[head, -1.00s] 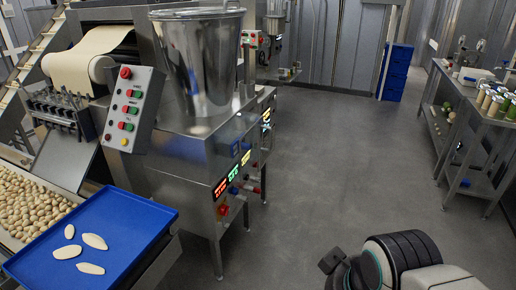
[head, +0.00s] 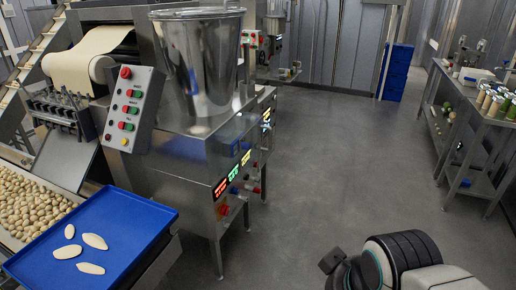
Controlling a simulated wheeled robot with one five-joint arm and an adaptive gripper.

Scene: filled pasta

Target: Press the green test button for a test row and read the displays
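A steel machine (head: 185,165) with a large hopper stands left of centre. Its right-hand face carries small lit displays: a red one (head: 220,188), a green one (head: 233,172) and a yellow one (head: 245,157). Their digits are too small to read. I cannot make out a green test button there. A grey control box (head: 131,108) on the left has red and green buttons. My arm is at the bottom right, with a dark end part (head: 333,261) well apart from the machine; its fingers cannot be made out.
A blue tray (head: 130,210) with flat pasta pieces and a bed of filled pasta (head: 35,205) lie at lower left. A steel table (head: 470,115) with jars stands at right. Blue crates (head: 396,72) are at the back. The grey floor (head: 340,150) between is clear.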

